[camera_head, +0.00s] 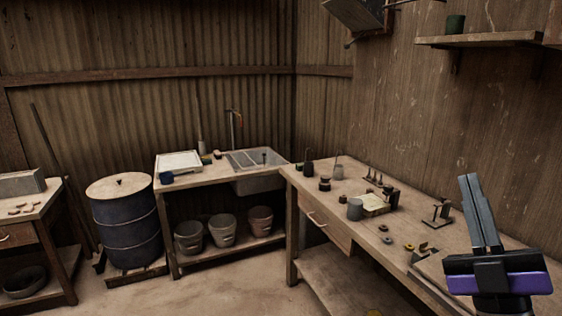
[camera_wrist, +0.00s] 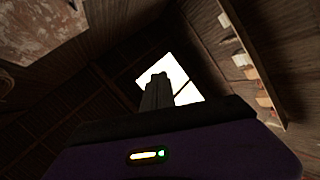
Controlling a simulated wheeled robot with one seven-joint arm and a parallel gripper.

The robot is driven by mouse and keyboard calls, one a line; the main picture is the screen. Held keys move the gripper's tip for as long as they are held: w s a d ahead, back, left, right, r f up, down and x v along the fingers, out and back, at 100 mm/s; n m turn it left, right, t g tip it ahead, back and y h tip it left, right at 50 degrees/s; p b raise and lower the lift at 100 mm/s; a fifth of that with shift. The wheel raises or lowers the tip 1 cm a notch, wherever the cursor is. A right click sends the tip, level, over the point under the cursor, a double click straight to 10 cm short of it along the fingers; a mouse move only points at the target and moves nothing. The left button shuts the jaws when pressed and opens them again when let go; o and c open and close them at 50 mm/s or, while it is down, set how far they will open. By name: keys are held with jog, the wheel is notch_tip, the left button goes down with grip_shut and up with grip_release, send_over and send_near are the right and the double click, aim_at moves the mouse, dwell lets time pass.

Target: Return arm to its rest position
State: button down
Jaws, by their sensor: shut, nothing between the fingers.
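My gripper (camera_head: 468,178) is at the lower right of the head view, in front of the right-hand workbench (camera_head: 340,239). Its dark fingers are together and point upward, with nothing between them. The purple and black gripper body is below the fingers. In the wrist view my gripper (camera_wrist: 158,78) shows as a dark closed shape against a bright opening overhead. The wrist view looks up at the dark roof. My arm below the gripper is mostly out of the picture.
The workbench holds a grey cup (camera_head: 355,209), small rings and metal tools. A sink bench (camera_head: 197,178) and a blue drum (camera_head: 127,229) stand further back. A wall shelf (camera_head: 480,40) hangs above my gripper. Floor (camera_head: 230,295) at the front left is clear.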

jog(key=s+f+m+g+h, duration=0.1)
jog(key=s+f+m+h, duration=0.25)
jog(key=f+m, duration=0.2)
jog(key=s+f+m+g+h, duration=0.25)
jog(key=f+m+h, duration=0.2)
jog(key=f, duration=0.25)
jog(key=s+a+f+g+y, duration=0.1)
jog(key=s+a+f+g, duration=0.1)
jog(key=s+f, duration=0.5)
jog(key=s+a+f+m+g+y, duration=0.1)
jog(key=s+a+f+g, duration=0.1)
jog(key=s+f+g, duration=0.2)
jog(key=s+a+f+m+g+y, duration=0.1)
jog(key=s+a+f+g, duration=0.1)
jog(key=s+f, duration=0.8)
jog(key=s+g, duration=0.1)
jog(key=s, duration=0.6)
jog(key=shift+s+a+f+g+y, duration=0.25)
jog(key=shift+s+f+g+y, duration=0.05)
jog(key=shift+s+g, duration=0.1)
